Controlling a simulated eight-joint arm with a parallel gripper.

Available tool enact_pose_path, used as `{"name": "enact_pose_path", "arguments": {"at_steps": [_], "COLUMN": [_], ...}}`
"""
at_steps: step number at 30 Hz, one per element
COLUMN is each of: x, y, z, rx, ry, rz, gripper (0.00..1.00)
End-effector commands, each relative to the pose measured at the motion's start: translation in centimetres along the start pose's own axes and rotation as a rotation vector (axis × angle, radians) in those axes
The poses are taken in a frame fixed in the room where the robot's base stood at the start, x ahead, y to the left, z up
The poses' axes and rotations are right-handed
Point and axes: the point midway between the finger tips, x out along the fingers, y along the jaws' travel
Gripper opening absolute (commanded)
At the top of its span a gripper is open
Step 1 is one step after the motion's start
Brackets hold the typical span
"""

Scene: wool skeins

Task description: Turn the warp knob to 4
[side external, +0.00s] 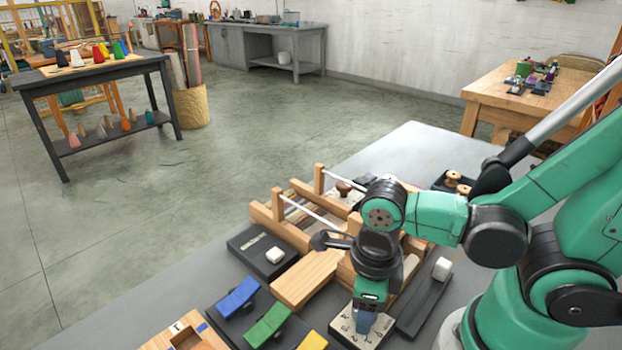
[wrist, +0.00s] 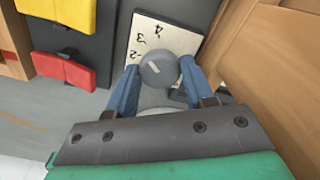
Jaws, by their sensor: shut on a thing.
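In the side view my gripper (side external: 364,322) points down over the dial plate (side external: 346,330) and hides the knob.
Blue (side external: 237,297), green (side external: 267,325) and yellow (side external: 312,342) rockers lie left of the dial. A black slider with a white block (side external: 441,268) stands close on the right. A wooden board (side external: 306,279) and a wooden loom frame (side external: 280,205) stand behind. The grey table is clear at far left.

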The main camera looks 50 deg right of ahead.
Motion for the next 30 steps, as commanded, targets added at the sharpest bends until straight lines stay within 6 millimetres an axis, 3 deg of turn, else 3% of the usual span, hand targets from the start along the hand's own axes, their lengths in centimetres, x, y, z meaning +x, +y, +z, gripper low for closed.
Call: {"name": "enact_pose_path", "arguments": {"at_steps": [13,14,17,30], "x": [0.0,0.0,0.0,-0.3], "y": [-0.05,-0.05,-0.04,-0.01], "z": [-0.06,-0.06,-0.05,0.02], "rx": [0.011,0.011,0.01,0.009], "ry": [0.003,0.003,0.003,0.001], "rz": [-0.002,-0.002,-0.002,0.0], "gripper": [0.0,0.49,0.78,0.78]}}
